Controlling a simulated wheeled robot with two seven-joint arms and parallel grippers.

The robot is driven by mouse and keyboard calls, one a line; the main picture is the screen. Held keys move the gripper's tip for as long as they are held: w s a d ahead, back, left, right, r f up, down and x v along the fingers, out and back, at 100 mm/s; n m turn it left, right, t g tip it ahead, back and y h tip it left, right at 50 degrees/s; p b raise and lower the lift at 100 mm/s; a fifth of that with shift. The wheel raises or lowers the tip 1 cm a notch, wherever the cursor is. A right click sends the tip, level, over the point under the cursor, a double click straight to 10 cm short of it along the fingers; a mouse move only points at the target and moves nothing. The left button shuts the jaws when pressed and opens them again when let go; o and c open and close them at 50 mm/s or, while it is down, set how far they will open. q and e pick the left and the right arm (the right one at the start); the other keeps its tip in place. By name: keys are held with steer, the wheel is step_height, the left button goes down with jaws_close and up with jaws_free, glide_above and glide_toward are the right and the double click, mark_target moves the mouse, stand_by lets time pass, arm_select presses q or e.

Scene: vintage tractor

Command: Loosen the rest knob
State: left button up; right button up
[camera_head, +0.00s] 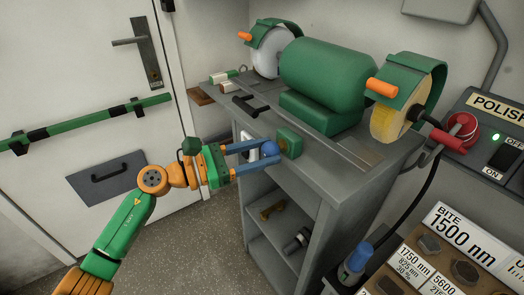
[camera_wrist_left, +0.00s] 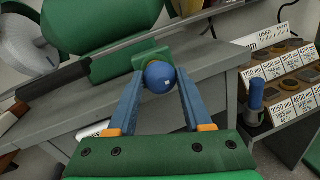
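The rest knob is a blue ball (camera_head: 269,149) on the front of a small green block (camera_head: 290,142) at the grinder bench's front edge. My left gripper (camera_head: 268,151) reaches it from the left with its two blue fingers. In the left wrist view the knob (camera_wrist_left: 159,77) sits between the fingertips of my left gripper (camera_wrist_left: 160,76), which appear to touch it on both sides. The green block (camera_wrist_left: 151,56) shows right behind the knob. How the knob joins the block is hidden. My right gripper is not in view.
A green grinder (camera_head: 325,78) with two wheels stands on the grey bench (camera_head: 335,175). A black-handled tool (camera_head: 245,106) lies on top. A polishing control box (camera_head: 490,140) and a rack of stones (camera_head: 440,262) stand at the right. A door with a green bar (camera_head: 85,125) is at the left.

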arm_select(q)
jaws_close()
steer(key=n+t+h, duration=0.1)
steer(key=n, duration=0.7)
steer(key=n+t+p, duration=0.1)
steer(key=n, duration=0.1)
steer(key=n+t+p, duration=0.1)
steer(key=n, duration=0.2)
steer(key=shift+s+n, duration=0.1)
steer(key=shift+n, duration=0.2)
steer(key=n+t+p, duration=0.1)
steer(key=n, duration=0.2)
steer(key=n+y+p, duration=0.1)
steer(key=n+p, duration=0.1)
steer(key=n, duration=0.2)
steer(key=shift+f+t+p, duration=0.1)
steer(key=shift+t+p, duration=0.2)
steer(key=shift+t, duration=0.1)
steer(key=shift+n, duration=0.3)
